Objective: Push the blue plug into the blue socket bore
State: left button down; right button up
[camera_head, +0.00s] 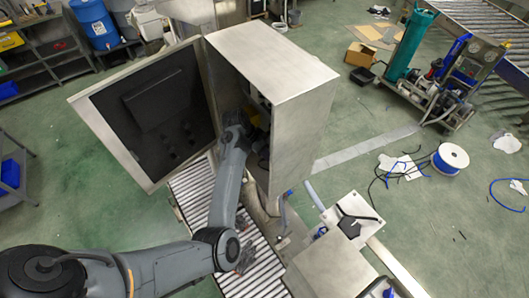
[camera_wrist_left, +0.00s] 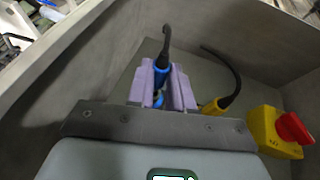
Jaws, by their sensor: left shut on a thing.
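The blue plug (camera_wrist_left: 161,74), with a black cable rising from its top, stands between the two purple fingers of my left gripper (camera_wrist_left: 164,88) in the left wrist view. The fingers are shut on it. The blue socket bore cannot be made out; the fingers and gripper body cover the area below the plug. In the head view my left arm reaches into the open metal cabinet (camera_head: 277,58), and its fingertips are hidden inside. My right gripper is not in view.
Inside the cabinet, a yellow plug (camera_wrist_left: 216,106) with a black cable is right of my fingers. Further right is a yellow box with a red button (camera_wrist_left: 292,127). Cabinet walls enclose the space. The cabinet door (camera_head: 150,110) stands open at left. A roller conveyor (camera_head: 195,190) runs below.

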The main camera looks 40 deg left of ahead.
pick_arm(q)
jog(key=shift+p, duration=0.3)
dwell(0.5)
dwell(0.8)
jog(key=shift+w+d, duration=0.15)
jog(key=shift+w, duration=0.5)
jog(key=shift+w+d+b, duration=0.15)
jog(key=shift+w+b, duration=0.2)
jog(key=shift+w, duration=0.05)
dwell(0.5)
jog(key=shift+w, duration=0.15)
dwell(0.8)
jog(key=shift+w, duration=0.2)
dwell(0.5)
jog(key=c, duration=0.7)
grip_release()
jog(key=shift+c, duration=0.2)
